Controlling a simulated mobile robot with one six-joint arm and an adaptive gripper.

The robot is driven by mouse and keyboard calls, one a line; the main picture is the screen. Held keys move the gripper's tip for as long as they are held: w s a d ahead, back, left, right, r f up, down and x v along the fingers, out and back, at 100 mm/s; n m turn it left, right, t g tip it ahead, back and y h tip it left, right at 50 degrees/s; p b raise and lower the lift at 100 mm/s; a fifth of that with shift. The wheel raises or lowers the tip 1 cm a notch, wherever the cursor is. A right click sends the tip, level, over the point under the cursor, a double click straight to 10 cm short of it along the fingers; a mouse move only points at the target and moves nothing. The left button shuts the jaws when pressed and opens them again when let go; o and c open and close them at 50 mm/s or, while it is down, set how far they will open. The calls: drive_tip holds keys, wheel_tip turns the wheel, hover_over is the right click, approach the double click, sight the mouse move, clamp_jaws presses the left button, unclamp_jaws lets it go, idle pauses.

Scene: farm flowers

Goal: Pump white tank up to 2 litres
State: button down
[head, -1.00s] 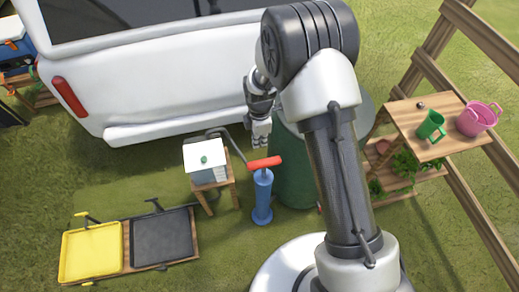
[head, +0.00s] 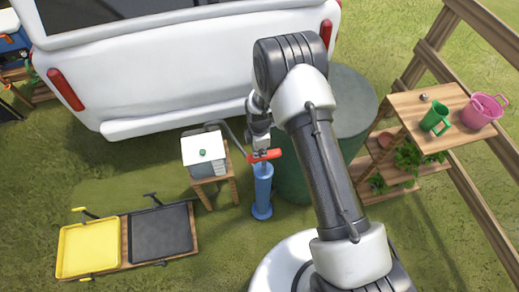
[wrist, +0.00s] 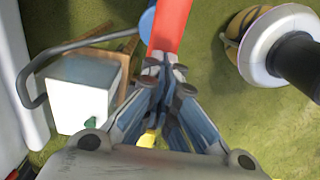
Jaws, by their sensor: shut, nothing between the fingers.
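A grey hose (head: 232,137) runs near the tank and handle. My gripper (head: 260,152) is shut at the red handle, with nothing seen between its fingers. In the wrist view its fingertips (wrist: 164,68) overlap the near end of the handle (wrist: 170,25); I cannot tell whether they touch. No litre reading is legible.
A dark green barrel (head: 350,105) stands close right of the pump, partly behind my arm. A white vehicle (head: 180,70) is behind. A yellow tray (head: 88,248) and a black tray lie front left. A wooden shelf (head: 405,105) with pots stands at right.

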wheel_tip(320, 180, down, 10)
drive_tip(key=b, duration=0.7)
drive_tip(key=shift+s+r, duration=0.15)
drive_tip(key=shift+a+r+p, duration=0.1)
drive_tip(key=shift+r+p, duration=0.35)
wheel_tip(320, 180, up, 13)
drive_tip(key=p, duration=0.4)
drive_tip(key=shift+r, duration=0.1)
